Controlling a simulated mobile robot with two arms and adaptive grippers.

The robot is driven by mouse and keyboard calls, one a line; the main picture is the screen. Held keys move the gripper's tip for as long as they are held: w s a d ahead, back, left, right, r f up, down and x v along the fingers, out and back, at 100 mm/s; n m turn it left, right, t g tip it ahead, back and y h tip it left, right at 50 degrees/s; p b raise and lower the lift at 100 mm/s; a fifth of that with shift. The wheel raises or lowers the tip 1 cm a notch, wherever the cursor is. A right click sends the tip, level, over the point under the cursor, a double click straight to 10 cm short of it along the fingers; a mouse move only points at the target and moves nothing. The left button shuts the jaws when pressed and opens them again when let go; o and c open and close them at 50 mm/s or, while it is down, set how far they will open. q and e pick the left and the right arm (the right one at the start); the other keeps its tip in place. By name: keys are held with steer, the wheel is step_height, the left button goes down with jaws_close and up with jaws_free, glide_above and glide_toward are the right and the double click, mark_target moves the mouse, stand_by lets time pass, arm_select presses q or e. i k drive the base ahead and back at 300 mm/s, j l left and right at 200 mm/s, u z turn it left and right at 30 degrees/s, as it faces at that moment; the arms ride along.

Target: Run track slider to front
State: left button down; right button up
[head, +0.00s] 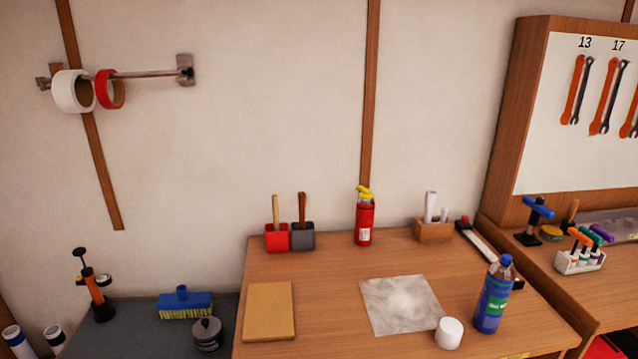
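A pale, narrow track (488,249) lies at the right side of the wooden workbench, running from the back towards the front right. A dark piece with a red top (464,222) sits at its far end and looks like the slider. A dark end piece (517,283) shows at the track's near end, close beside the blue bottle (493,297). The bottle stands in front of the track and may hide a little of it. Neither of my grippers is in view.
The workbench (330,300) carries a tan board (269,311), a grey sheet (402,304), a white round container (448,333), a red spray can (364,217) and a wooden holder (433,229). A rack of coloured-handled tools (580,262) stands right of the track.

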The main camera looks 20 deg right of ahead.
mark_target(464, 225)
steer(key=z, duration=1.65)
